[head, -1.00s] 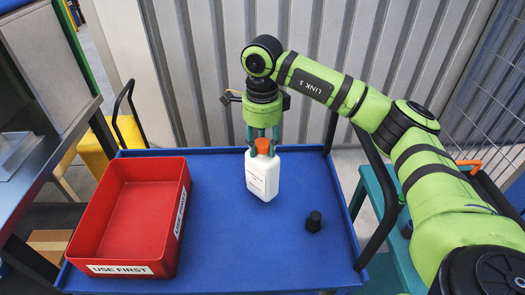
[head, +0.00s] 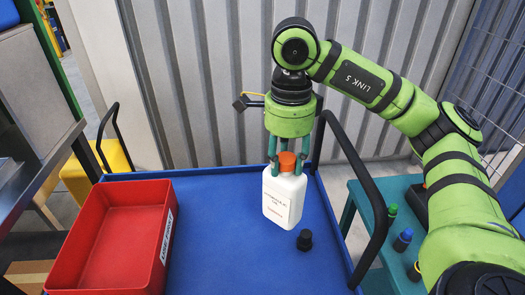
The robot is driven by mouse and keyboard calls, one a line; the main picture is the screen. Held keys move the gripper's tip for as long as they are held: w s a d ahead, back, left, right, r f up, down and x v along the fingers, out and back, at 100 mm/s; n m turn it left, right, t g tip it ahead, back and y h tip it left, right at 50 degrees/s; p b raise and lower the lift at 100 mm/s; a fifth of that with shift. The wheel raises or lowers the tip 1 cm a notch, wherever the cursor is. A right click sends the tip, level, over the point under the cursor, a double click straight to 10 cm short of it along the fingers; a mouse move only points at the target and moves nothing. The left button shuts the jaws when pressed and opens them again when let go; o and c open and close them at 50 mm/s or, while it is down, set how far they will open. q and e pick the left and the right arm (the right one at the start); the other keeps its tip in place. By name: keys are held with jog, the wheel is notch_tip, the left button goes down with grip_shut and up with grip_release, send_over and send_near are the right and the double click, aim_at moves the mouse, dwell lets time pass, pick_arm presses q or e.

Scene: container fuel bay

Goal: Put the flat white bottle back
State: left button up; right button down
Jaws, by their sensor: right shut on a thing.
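The flat white bottle (head: 283,198) with an orange cap and a printed label stands upright at the blue cart top, near its far right part. My right gripper (head: 287,160) comes down from above with its fingers on either side of the orange cap, shut on the bottle. Whether the bottle's base touches the cart top is hard to tell. My left gripper is not in view.
A red open bin (head: 112,236) marked "USE FIRST" sits empty on the left of the blue cart (head: 225,250). A small black cap-like piece (head: 304,240) lies by the bottle. A teal table (head: 385,252) at right holds several small bottles. The cart's middle is clear.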

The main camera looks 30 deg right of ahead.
jog(key=shift+s+r, duration=0.2)
jog(key=shift+s, duration=0.1)
jog(key=n, duration=0.1)
jog(key=a+n+p, duration=0.1)
jog(key=shift+w+f+n, duration=0.15)
jog(key=shift+f+n, duration=0.15)
jog(key=shift+f, duration=0.05)
jog(key=s+a+f+n+p, duration=0.1)
jog(key=a+f+n+p, duration=0.3)
jog(key=n, duration=1.6)
jog(key=a+f, duration=0.3)
jog(key=a, duration=0.1)
jog(key=shift+a+f+n, duration=0.2)
jog(key=shift+a+n, duration=0.1)
jog(key=shift+a, duration=0.05)
jog(key=shift+d+r, duration=0.1)
jog(key=shift+s, duration=0.1)
